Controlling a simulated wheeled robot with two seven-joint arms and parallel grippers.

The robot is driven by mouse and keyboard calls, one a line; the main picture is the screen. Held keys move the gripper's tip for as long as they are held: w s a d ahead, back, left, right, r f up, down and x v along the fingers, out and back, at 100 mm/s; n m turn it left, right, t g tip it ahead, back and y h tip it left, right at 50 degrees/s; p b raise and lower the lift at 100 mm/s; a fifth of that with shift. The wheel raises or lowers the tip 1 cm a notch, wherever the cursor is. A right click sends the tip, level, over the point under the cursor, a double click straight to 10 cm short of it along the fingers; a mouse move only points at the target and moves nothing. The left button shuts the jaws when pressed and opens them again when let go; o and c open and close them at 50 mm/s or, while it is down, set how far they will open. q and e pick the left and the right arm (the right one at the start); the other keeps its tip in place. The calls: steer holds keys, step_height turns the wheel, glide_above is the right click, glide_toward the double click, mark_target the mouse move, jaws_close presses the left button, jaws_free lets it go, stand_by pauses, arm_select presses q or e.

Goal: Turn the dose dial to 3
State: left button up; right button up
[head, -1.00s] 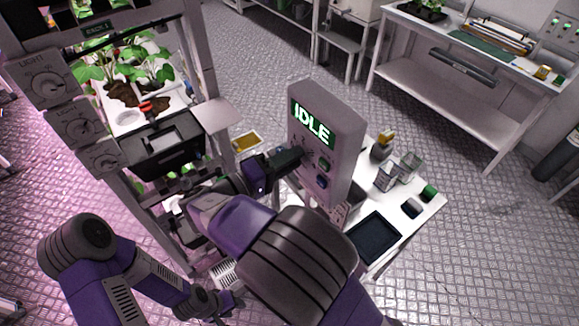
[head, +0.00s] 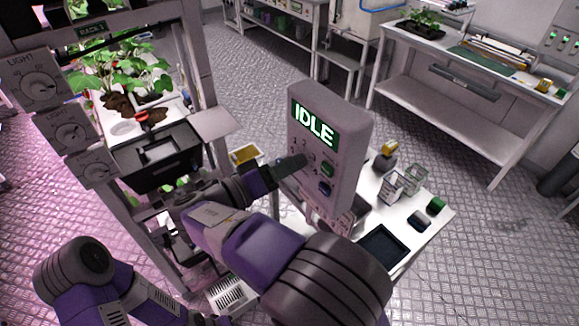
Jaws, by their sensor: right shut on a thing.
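The dosing unit (head: 352,125) is a tall grey box standing on a white table, its green display (head: 315,123) reading IDLE. My right gripper (head: 290,168) is at the left part of the front, at the place of the numbers. It is shut on the dose dial, which its fingers hide, so I cannot read the dial's setting. My left arm is at the lower left; its gripper cannot be made out.
The white table (head: 425,222) also bears a dark tray (head: 383,246), a yellow-topped bottle (head: 386,157), clear containers (head: 398,184) and a green-capped item (head: 436,205). A plant rack with light dials (head: 42,84) stands at left. A bench (head: 470,115) stands at the back right.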

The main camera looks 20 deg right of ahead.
steer(key=o, duration=1.1)
steer(key=shift+c, duration=0.2)
steer(key=v, duration=0.7)
steer(key=shift+s+a, duration=0.15)
steer(key=shift+a, duration=0.15)
